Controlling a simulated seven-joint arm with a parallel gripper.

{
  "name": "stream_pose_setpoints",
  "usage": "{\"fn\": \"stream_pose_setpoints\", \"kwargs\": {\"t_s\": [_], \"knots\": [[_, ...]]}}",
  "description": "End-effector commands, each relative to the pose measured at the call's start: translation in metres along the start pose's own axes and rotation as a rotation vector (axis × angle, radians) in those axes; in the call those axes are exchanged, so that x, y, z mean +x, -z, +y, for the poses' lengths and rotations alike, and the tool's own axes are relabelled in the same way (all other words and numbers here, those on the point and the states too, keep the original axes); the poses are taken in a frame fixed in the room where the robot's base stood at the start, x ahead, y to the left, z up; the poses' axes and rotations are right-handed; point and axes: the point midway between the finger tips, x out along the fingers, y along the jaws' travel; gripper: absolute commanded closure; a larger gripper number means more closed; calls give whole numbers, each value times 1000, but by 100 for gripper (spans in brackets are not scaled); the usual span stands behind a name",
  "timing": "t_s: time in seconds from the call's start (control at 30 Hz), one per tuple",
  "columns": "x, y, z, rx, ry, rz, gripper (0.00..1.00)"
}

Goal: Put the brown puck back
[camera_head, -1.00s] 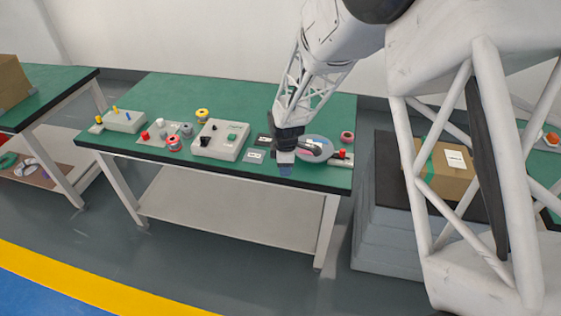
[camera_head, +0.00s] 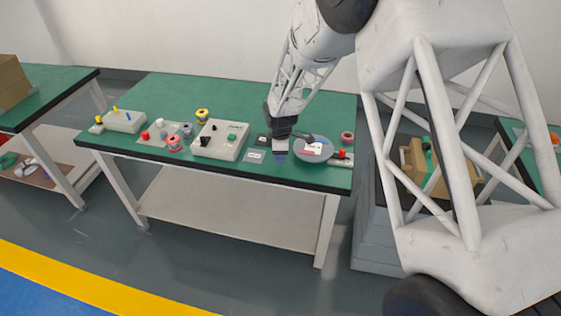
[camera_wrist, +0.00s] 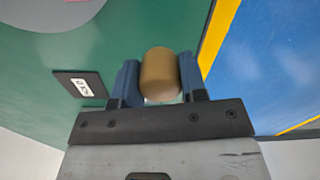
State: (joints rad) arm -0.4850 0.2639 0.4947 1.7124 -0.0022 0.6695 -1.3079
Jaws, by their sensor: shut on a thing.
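The brown puck (camera_wrist: 160,74) is held between the two blue fingers of my gripper (camera_wrist: 158,82) in the wrist view. The fingers touch it on both sides. In the head view my gripper (camera_head: 280,156) hangs over the front right part of the green table (camera_head: 180,92), left of the grey disc. The puck cannot be made out in the head view. A black tile with a white label (camera_wrist: 80,87) lies on the green top, left of the puck in the wrist view.
The grey round disc (camera_head: 322,155) with pink and white patches lies right of my gripper. The table's back strip is clear.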

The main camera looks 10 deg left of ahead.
Motion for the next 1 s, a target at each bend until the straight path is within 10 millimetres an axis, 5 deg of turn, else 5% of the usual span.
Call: {"fn": "stream_pose_setpoints", "kwargs": {"t_s": [0.33, 0.83, 0.87, 1.0], "knots": [[31, 0, 0, 0, 1, 0, 80], [37, 0, 0, 0, 0, 0, 80], [37, 0, 0, 0, 0, 0, 59], [37, 0, 0, 0, 0, 0, 38]]}}
